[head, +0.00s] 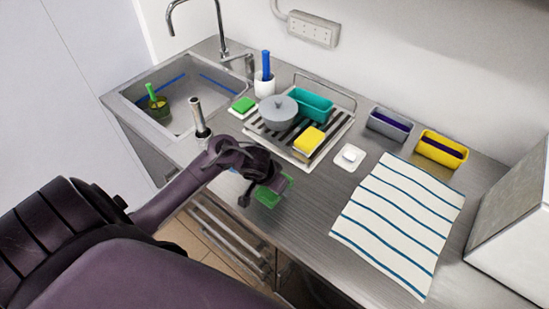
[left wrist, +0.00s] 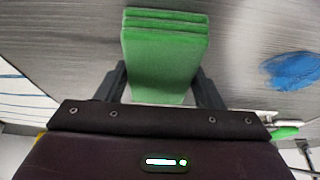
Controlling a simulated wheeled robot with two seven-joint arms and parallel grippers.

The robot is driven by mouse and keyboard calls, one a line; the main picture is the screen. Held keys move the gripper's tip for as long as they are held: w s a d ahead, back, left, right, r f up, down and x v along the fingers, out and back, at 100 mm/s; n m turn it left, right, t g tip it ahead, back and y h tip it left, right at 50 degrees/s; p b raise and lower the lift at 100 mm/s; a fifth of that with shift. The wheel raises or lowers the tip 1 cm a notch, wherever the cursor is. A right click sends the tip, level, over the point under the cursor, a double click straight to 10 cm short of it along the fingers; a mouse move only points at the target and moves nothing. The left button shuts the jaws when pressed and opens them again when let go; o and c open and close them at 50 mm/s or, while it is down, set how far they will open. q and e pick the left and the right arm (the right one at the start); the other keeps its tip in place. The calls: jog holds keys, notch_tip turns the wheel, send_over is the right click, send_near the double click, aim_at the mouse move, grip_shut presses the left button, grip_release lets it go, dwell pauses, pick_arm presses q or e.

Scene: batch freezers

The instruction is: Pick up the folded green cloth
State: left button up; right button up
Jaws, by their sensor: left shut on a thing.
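The folded green cloth (head: 271,194) is in front of my left gripper (head: 262,186), over the front part of the steel counter in the head view. In the left wrist view the cloth (left wrist: 165,60) shows its stacked folds between the two dark fingers of my left gripper (left wrist: 162,84). The gripper is shut on the cloth. I cannot tell whether the cloth is clear of the counter. My arm hides part of the cloth in the head view. My right gripper is not in view.
A blue item (left wrist: 292,71) lies beside the cloth. Behind are a drying rack (head: 325,146) with a grey pot (head: 278,112) and yellow sponge (head: 309,140). A striped towel (head: 397,222) lies right. The sink (head: 178,80) is left. Bare counter (head: 310,205) lies between cloth and towel.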

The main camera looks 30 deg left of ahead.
pick_arm(q)
jog(key=shift+r, duration=0.15)
jog(key=shift+r, duration=0.15)
notch_tip(320, 180, up, 20)
jog(key=p, duration=0.5)
jog(key=shift+p, duration=0.35)
